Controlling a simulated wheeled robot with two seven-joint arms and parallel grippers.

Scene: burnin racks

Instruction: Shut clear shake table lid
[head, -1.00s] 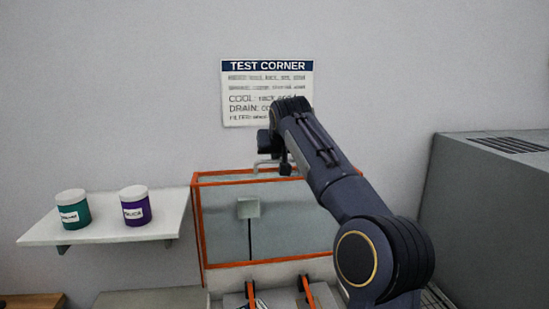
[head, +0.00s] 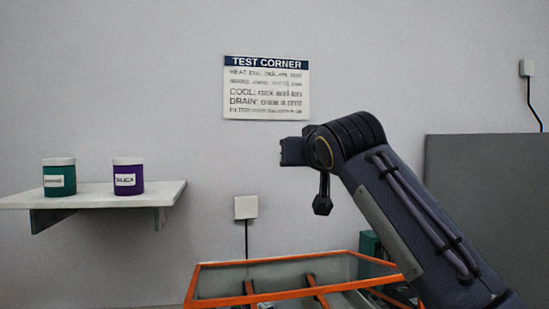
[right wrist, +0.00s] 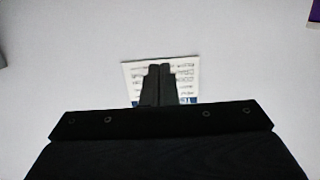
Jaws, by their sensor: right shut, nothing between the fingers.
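The clear lid with an orange frame (head: 300,291) lies low and close to level at the bottom of the head view. Orange bars (head: 315,291) of the shake table show through its clear pane. The lower part is cut off by the picture edge, so I cannot tell whether the lid rests fully on its rim. My right arm reaches in from the right, its wrist raised above the lid and apart from it. In the right wrist view my right gripper (right wrist: 159,68) is shut and empty, with the wall behind it. My left gripper is out of view.
A white shelf (head: 100,194) at left holds a green jar (head: 59,177) and a purple jar (head: 128,176). A Test Corner sign (head: 266,88) hangs on the wall above a white outlet (head: 246,207). A large grey cabinet (head: 490,190) stands at right, behind my arm.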

